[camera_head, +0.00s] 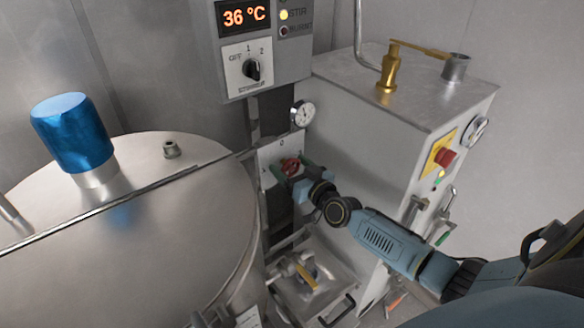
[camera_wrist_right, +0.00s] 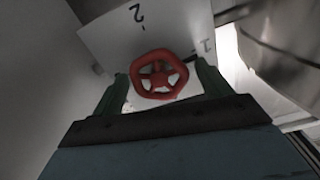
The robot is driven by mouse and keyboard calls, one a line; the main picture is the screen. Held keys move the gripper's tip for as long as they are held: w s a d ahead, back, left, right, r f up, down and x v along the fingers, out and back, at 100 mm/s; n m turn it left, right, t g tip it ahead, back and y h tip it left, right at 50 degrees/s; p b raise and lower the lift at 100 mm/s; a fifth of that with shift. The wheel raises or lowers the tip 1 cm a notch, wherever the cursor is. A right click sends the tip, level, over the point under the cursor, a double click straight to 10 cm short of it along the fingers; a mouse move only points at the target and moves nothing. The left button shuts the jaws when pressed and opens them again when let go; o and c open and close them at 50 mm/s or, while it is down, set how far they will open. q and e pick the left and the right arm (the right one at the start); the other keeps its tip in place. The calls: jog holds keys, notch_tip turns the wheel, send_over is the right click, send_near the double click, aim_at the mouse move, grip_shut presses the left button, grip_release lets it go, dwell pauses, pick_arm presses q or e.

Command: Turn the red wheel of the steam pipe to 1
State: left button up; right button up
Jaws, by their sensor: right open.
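The red wheel (camera_head: 290,166) sits on a white plate (camera_head: 267,157) with number marks, low on the wall between the tank and the steel cabinet. In the right wrist view the red wheel (camera_wrist_right: 158,55) is a spoked ring, with a "2" and a partly clear "1" on the plate (camera_wrist_right: 110,38) behind it. My right gripper (camera_head: 300,172) is at the wheel. Its green fingers stand open on either side of the wheel in the wrist view (camera_wrist_right: 162,88); whether they touch its rim I cannot tell. My left gripper is not in view.
A large steel tank (camera_head: 120,235) with a blue motor cap (camera_head: 72,132) fills the left. A control box (camera_head: 262,45) reading 36 °C hangs above. The steel cabinet (camera_head: 400,110) stands close beside my right arm. A valve and tray (camera_head: 310,285) lie below.

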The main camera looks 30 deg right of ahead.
jog(key=c, duration=1)
jog(key=shift+m, duration=0.6)
jog(key=o, duration=1)
jog(key=s+d+p, duration=0.1)
jog(key=s, duration=1.2)
jog(key=shift+s, duration=0.2)
jog(key=shift+f, duration=0.1)
